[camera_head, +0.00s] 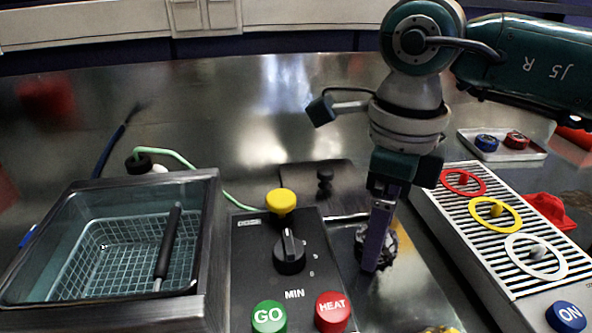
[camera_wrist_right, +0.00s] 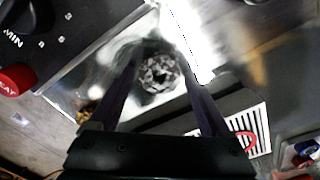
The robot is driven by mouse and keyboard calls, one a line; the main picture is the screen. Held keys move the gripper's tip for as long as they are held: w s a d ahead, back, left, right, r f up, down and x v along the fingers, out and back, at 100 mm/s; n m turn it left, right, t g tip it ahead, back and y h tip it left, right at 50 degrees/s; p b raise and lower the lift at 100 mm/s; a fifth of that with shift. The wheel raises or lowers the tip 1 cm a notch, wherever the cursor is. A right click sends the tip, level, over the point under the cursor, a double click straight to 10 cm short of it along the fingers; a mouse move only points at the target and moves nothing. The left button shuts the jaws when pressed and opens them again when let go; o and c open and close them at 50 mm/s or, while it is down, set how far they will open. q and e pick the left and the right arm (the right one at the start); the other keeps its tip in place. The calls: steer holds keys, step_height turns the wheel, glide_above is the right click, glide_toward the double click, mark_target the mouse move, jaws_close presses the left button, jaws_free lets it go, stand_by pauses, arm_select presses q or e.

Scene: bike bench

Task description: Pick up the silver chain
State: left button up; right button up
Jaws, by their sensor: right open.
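The silver chain (camera_head: 393,247) lies in a small coiled bundle on a shiny metal surface, just right of the control box. My right gripper (camera_head: 373,265) points down over it, and its finger hides part of the chain in the head view. In the right wrist view the chain (camera_wrist_right: 160,74) shows between the two spread fingers of my open gripper (camera_wrist_right: 160,55). I cannot tell how far above the chain the fingertips are. My left gripper is not in view.
The control box (camera_head: 250,255) with its yellow knob (camera_head: 281,201) stands close on the left. A slotted rack (camera_head: 480,235) with coloured rings stands on the right. A metal tank (camera_head: 212,240) with a wire basket (camera_head: 110,255) is at the far left.

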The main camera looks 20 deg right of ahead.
steer(key=shift+c, duration=0.3)
steer(key=c, duration=1.1)
steer(key=shift+c, duration=0.2)
